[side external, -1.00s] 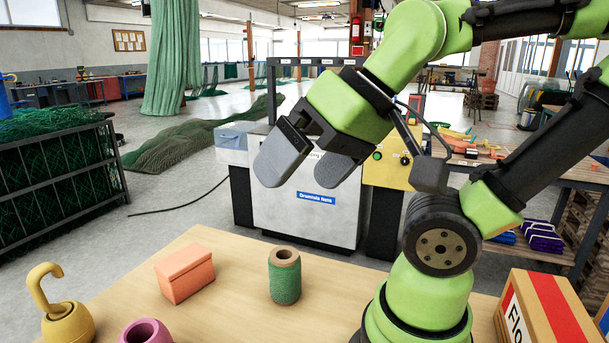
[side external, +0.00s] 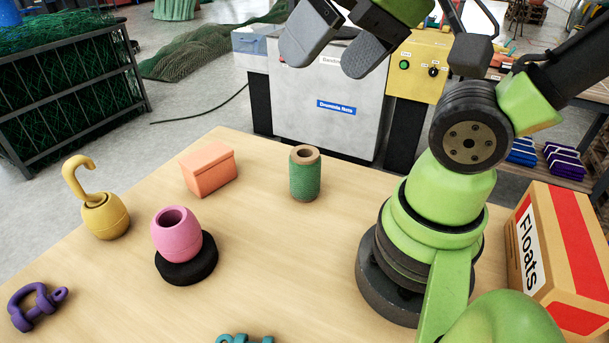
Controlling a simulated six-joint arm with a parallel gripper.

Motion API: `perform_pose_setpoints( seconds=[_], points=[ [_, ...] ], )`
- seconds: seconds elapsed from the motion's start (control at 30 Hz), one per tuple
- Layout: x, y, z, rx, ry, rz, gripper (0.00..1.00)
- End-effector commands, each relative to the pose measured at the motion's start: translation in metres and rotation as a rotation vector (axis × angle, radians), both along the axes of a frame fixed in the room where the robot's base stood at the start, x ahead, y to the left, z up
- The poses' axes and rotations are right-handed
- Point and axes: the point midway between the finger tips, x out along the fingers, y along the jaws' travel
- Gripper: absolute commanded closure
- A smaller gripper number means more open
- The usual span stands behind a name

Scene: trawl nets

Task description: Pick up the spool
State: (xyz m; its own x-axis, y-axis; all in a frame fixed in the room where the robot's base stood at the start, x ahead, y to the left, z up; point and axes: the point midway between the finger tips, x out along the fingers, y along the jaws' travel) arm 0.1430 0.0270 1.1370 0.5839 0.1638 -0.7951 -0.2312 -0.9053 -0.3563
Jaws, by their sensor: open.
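The spool (side external: 305,176) stands upright on the wooden table, wound with green twine around a brown core with a hole in its top. My gripper (side external: 328,60) is at the top of the view, open and empty, with its two grey fingers apart. It is well above the table, and in the picture it lies above the spool, not touching it. Part of the gripper's body is cut off by the top edge.
An orange box (side external: 208,174) stands left of the spool. A yellow hook piece (side external: 105,215), a pink pot (side external: 176,236) on a black disc (side external: 188,268), a purple shackle (side external: 36,304) and teal pieces (side external: 243,338) lie further left and front. A floats carton (side external: 565,260) is at right.

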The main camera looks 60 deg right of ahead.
Motion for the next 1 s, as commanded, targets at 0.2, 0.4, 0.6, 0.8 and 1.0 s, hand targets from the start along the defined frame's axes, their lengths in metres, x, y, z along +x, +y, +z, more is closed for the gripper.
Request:
perform_pose_setpoints(
  seconds=[0.2, 0.4, 0.6, 0.8, 1.0],
  points=[
    [0.000, 0.000, 0.000, 0.000, 0.000, 0.000, 0.04],
    [0.000, 0.000, 0.000, 0.000, 0.000, 0.000, 0.04],
    [0.013, -0.007, -0.005, 0.078, 0.079, -0.168, 0.04],
    [0.051, -0.035, -0.030, 0.300, 0.284, -0.728, 0.04],
    [0.083, -0.072, -0.074, 0.504, 0.434, -1.387, 0.04]
  ],
)
